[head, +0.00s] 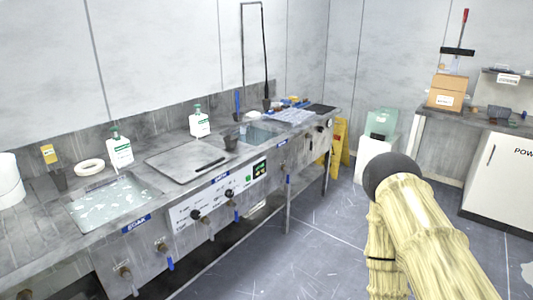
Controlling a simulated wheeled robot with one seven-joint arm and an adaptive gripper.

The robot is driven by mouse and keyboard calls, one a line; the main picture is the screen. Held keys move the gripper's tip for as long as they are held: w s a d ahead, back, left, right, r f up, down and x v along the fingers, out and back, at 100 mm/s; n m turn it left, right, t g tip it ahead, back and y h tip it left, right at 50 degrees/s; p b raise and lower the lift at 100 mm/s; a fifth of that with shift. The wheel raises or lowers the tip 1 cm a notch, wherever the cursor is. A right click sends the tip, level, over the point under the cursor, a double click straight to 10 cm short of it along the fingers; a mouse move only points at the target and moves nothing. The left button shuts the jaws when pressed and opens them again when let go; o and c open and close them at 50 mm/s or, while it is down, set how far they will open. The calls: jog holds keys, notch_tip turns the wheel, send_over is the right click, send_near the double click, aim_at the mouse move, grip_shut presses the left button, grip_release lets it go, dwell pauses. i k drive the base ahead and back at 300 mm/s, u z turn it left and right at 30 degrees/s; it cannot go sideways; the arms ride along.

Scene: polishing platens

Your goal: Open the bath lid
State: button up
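A flat grey lid (185,150) lies over a bath in the middle of the steel counter along the left wall. It looks shut. A dark bar handle (209,164) lies along its front right part. A label and a panel with a green display are on the counter front below it. My arm rises at the lower right, well apart from the lid. My gripper is not in view.
An open basin (110,200) with pale pieces is left of the lid, and another water-filled basin (258,133) is right of it. Soap bottles (119,149) and a dark cup (230,141) stand nearby. The floor (270,250) before the counter is clear.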

aim_at(185, 162)
jog(key=z, duration=0.25)
jog(key=i, duration=0.6)
jog(key=u, duration=0.6)
jog(key=i, duration=0.65)
jog(key=u, duration=0.75)
